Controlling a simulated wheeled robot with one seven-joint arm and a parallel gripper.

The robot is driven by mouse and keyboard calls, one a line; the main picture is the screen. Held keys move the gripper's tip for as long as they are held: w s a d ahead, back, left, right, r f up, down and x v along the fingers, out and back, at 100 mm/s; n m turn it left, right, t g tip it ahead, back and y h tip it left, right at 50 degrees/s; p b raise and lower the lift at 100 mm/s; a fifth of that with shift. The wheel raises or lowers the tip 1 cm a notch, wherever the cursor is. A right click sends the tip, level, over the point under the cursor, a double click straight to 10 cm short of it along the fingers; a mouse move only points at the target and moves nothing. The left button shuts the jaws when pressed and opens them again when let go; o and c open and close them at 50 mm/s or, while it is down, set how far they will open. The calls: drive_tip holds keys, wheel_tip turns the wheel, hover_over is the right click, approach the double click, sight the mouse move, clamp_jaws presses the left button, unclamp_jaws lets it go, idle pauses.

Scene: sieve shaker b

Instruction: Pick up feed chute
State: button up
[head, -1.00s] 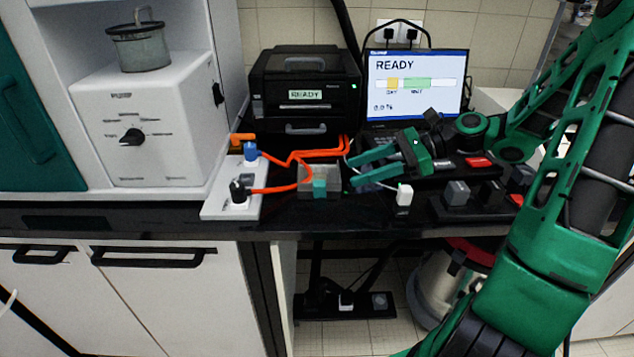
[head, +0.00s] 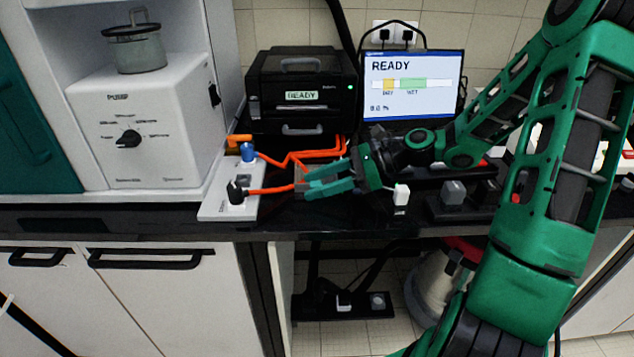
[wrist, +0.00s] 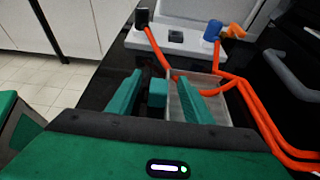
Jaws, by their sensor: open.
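The feed chute appears to be a grey open trough (wrist: 208,92) with a teal block (wrist: 157,93) on its near left side in the wrist view. It lies on the black bench top. In the head view my arm and fingers hide most of it. My gripper (head: 309,184) is open and points left over the bench beside the orange cables; its fingers also show in the wrist view (wrist: 159,80). The teal block appears between the two fingers, with visible gaps on both sides. The right finger overlaps the trough in the picture. I cannot tell the height between them.
Orange cables (wrist: 250,100) run close along the trough's right side. A white socket panel (head: 226,208) with black and blue plugs lies to the left. A black printer-like unit (head: 300,95) and a READY screen (head: 412,85) stand behind. A white block (head: 401,196) sits right of the gripper.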

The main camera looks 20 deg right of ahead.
drive_tip(key=shift+a, duration=0.15)
clamp_jaws()
